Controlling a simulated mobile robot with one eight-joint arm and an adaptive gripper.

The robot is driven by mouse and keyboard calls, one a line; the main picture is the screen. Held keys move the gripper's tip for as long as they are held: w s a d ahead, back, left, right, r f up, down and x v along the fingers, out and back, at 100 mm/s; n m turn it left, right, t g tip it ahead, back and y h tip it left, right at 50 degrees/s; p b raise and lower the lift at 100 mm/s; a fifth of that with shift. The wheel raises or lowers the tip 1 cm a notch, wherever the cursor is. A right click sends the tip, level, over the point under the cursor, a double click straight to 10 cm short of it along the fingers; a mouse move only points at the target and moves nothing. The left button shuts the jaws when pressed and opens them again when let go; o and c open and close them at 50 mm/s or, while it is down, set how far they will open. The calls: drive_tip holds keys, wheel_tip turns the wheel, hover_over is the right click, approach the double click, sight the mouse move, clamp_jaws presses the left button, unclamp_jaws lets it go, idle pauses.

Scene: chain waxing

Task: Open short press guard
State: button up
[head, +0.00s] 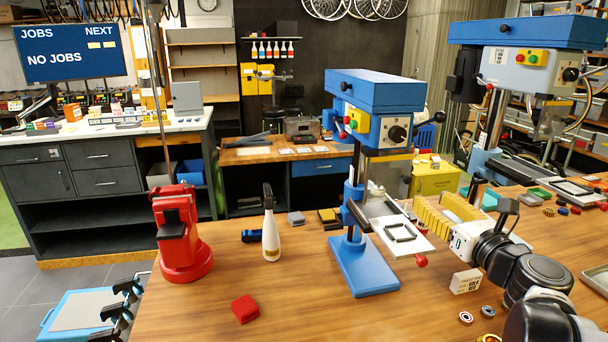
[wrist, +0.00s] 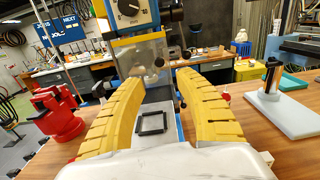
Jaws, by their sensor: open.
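The short press (head: 372,100) is blue and stands on the wooden bench near the middle of the head view. Its guard is a clear panel with a yellow top edge (head: 388,154), hanging below the press head. In the wrist view the guard (wrist: 142,60) hangs upright in front of the spindle, just beyond my fingertips. My gripper (head: 430,204) has yellow ribbed fingers and is to the right of the press. In the wrist view my gripper (wrist: 157,88) is open and empty, with the press table and a black square frame (wrist: 151,123) showing between the fingers.
A taller blue press (head: 525,50) stands at the right. A red arbor press (head: 180,235), a white bottle (head: 270,228) and a red block (head: 245,309) are to the left. A small white box (head: 465,281) sits below my gripper. The front bench is mostly clear.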

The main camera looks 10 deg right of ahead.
sight(408, 182)
drive_tip(key=w+b, duration=0.1)
drive_tip(key=w, duration=0.6)
drive_tip(key=w+b, duration=0.1)
drive_tip(key=w, duration=0.2)
drive_tip(key=shift+w+a+b, duration=0.25)
drive_tip(key=shift+w+b, duration=0.05)
drive_tip(key=shift+w, duration=0.1)
drive_tip(key=shift+c, duration=0.3)
clamp_jaws()
